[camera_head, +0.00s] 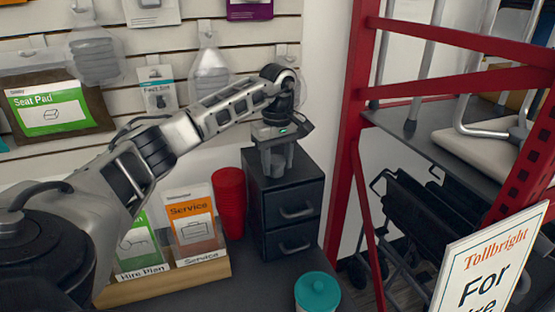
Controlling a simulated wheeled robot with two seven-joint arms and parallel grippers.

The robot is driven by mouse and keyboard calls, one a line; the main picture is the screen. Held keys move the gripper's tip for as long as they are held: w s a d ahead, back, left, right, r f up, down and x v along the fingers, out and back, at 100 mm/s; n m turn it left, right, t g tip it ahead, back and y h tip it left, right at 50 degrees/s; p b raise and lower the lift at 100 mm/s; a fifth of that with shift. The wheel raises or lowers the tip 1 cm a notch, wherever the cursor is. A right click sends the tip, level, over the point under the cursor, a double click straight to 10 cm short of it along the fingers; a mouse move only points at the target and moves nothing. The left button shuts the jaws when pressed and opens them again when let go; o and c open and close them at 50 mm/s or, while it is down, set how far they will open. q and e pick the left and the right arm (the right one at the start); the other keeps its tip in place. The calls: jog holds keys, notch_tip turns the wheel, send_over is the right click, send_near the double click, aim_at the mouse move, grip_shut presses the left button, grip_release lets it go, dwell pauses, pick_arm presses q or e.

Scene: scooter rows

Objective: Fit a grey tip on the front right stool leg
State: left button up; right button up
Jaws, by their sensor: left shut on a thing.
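My left gripper (277,160) points down over the top of the black drawer unit (291,222). It is shut on a small grey thing, which I cannot tell apart clearly from the fingers; whether it still touches the top is unclear. Metal legs (426,68) stand on the grey shelf of the red rack at the right, with grey lower ends. Red bars cross in front of them, so I cannot tell which is the front right stool leg. My right gripper is not in view.
The red rack's post (348,150) stands between the drawer unit and the shelf. A teal lidded jar (317,292), red stacked cups (230,200) and a leaflet holder (165,280) are on the counter. A Tollbright sign (484,275) stands front right.

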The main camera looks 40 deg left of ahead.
pick_arm(q)
jog(key=shift+f, duration=0.15)
jog(key=o, duration=0.9)
jog(key=shift+o, duration=0.2)
